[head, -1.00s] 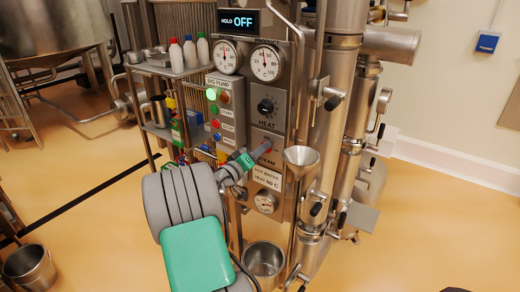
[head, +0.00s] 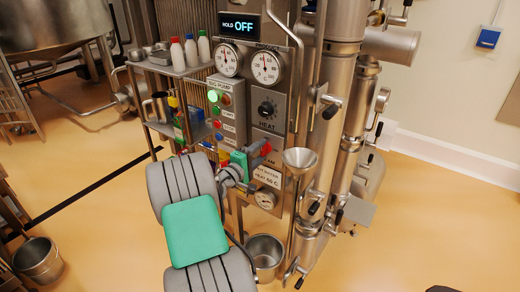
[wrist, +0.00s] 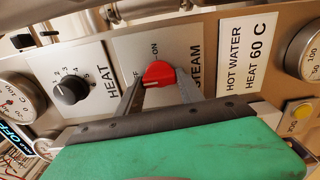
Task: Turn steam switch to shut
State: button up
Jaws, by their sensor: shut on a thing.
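The steam switch (wrist: 158,73) is a red knob on a grey plate, with STEAM, ON and a partly hidden second label beside it. It also shows as a small red spot in the head view (head: 265,149). My gripper (wrist: 160,88) is at the knob, one finger on each side of it, shut on it. In the head view my gripper (head: 258,157) reaches the panel from the lower left and covers part of the STEAM plate. I cannot tell exactly which label the knob points to.
The black HEAT knob (head: 267,107) sits just above, and the gauge (head: 265,199) below. A steel funnel (head: 299,160) stands close on the right. Green, red and blue buttons (head: 215,110) line the left. A steel pot (head: 264,252) is below.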

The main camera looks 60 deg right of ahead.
jog(key=shift+n, duration=0.3)
dwell(0.4)
jog(key=o, duration=1.4)
jog(key=shift+c, duration=0.2)
jog(key=w+a, duration=0.1)
jog(key=a, duration=0.6)
jog(key=shift+w+a+b, duration=0.15)
jog(key=shift+a+b, duration=0.2)
jog(key=shift+b, duration=0.05)
